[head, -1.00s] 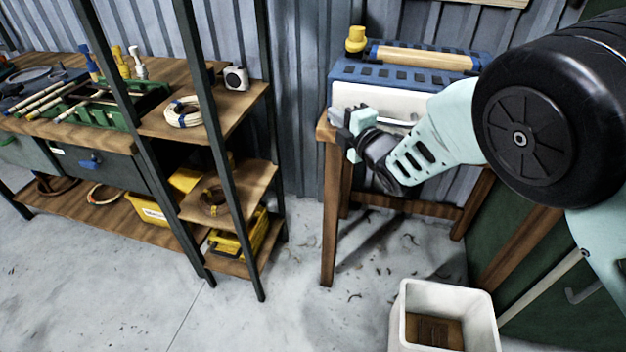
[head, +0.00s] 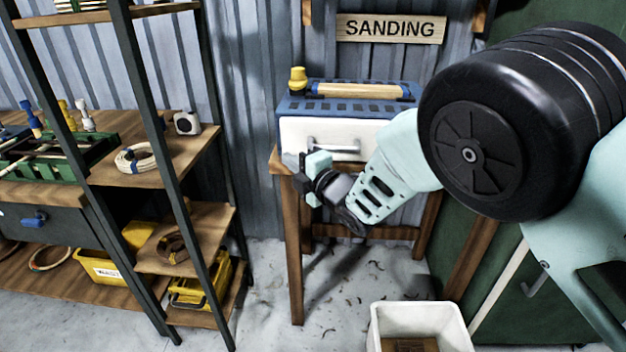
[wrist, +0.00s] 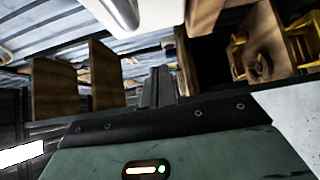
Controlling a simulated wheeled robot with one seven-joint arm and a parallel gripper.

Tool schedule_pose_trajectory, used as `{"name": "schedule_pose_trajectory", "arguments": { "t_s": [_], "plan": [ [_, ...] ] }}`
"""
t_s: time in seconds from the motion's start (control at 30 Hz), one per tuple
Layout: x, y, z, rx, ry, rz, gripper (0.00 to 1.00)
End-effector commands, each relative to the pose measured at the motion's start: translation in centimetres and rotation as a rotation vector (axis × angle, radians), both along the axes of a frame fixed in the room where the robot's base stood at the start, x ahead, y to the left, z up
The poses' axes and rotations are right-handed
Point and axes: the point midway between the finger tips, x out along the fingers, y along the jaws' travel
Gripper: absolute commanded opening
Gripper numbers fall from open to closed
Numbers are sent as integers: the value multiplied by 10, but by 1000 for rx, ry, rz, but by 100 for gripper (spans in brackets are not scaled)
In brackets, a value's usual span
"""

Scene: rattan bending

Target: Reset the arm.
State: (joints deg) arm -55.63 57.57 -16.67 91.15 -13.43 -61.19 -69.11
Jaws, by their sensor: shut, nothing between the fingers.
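My gripper (head: 294,172) is at the left front of the blue and white toolbox-like unit (head: 335,133) on the small wooden stand. Its fingers are shut with nothing between them. In the head view it lies in front of the stand's left edge, below the unit's drawer handle; whether it touches anything is not clear. My arm reaches in from the right, bent at the dark wrist. In the wrist view the shut fingers (wrist: 157,88) point away, with shelf boards beyond them.
A tall shelf rack (head: 190,236) with coils and yellow bins stands to the left. A white bin (head: 420,322) is on the floor in front. A SANDING sign (head: 390,29) hangs on the wall. Open floor lies between rack and stand.

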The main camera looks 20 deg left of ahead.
Motion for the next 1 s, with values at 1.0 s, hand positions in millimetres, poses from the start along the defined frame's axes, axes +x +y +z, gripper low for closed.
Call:
{"name": "schedule_pose_trajectory", "arguments": {
  "t_s": [1.0],
  "plan": [
    [-36, -134, 40, 19, 571, -289, 0]
  ]
}}
